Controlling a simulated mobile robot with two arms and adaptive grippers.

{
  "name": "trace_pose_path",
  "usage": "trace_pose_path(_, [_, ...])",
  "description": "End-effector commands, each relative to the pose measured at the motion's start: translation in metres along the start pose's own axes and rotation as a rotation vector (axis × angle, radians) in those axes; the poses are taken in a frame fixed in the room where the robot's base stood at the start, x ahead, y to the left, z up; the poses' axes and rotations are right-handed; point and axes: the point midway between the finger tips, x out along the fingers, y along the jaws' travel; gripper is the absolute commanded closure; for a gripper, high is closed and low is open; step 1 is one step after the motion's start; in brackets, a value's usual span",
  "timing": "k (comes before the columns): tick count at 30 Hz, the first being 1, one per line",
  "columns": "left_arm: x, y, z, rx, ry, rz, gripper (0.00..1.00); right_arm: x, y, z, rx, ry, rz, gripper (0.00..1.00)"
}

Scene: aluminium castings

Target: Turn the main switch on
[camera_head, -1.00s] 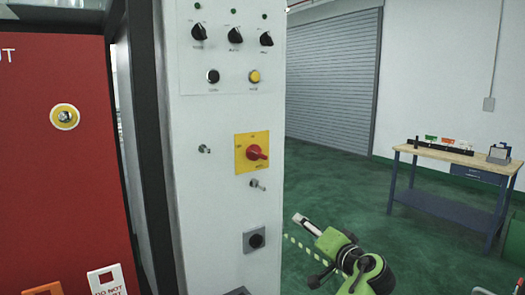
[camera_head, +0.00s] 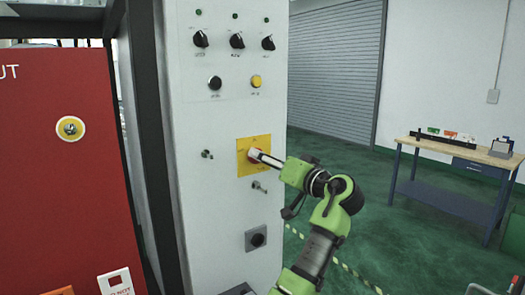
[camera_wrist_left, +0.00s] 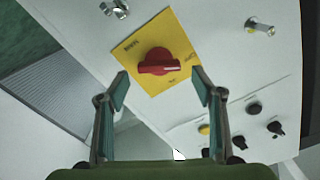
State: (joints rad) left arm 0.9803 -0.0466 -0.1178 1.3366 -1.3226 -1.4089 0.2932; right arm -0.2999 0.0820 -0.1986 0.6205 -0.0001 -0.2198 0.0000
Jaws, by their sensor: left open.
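The main switch is a red rotary knob (camera_wrist_left: 160,62) on a square yellow plate (camera_head: 243,164) on the white cabinet front. In the left wrist view its handle lies roughly crosswise between the fingers. My left gripper (camera_wrist_left: 160,76) is open, with one finger on each side of the knob and the knob at or just beyond the fingertips. I cannot tell whether the fingers touch it. In the head view my left gripper (camera_head: 263,156) reaches the plate from the right and hides most of the knob. My right gripper is not in view.
Small metal fittings (camera_head: 207,154) (camera_head: 260,187) stick out beside and below the plate. Black knobs (camera_head: 237,41) and a yellow button (camera_head: 256,81) sit above, a grey socket (camera_head: 256,238) below. A red panel (camera_head: 60,190) stands left; a workbench (camera_head: 455,150) stands right across open floor.

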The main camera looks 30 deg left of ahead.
Motion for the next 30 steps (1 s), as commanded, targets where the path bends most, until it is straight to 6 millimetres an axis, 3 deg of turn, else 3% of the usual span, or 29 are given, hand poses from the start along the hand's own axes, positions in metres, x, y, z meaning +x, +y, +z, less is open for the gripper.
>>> trace_pose_path(6, [0.028,0.0,-0.001,0.002,0.0,0.0,0.39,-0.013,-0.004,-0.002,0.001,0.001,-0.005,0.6])
trace_pose_path(17, [0.034,0.001,0.001,0.001,0.001,0.001,0.39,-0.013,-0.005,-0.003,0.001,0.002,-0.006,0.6])
trace_pose_path(18, [0.034,0.001,0.0,0.001,0.001,0.001,0.42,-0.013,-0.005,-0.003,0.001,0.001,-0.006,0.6])
trace_pose_path(22, [0.034,0.001,0.0,0.001,0.001,0.001,0.75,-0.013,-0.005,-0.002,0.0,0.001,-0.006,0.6])
trace_pose_path(30, [0.033,0.001,0.0,0.009,0.001,0.002,0.77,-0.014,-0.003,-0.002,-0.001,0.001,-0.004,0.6])
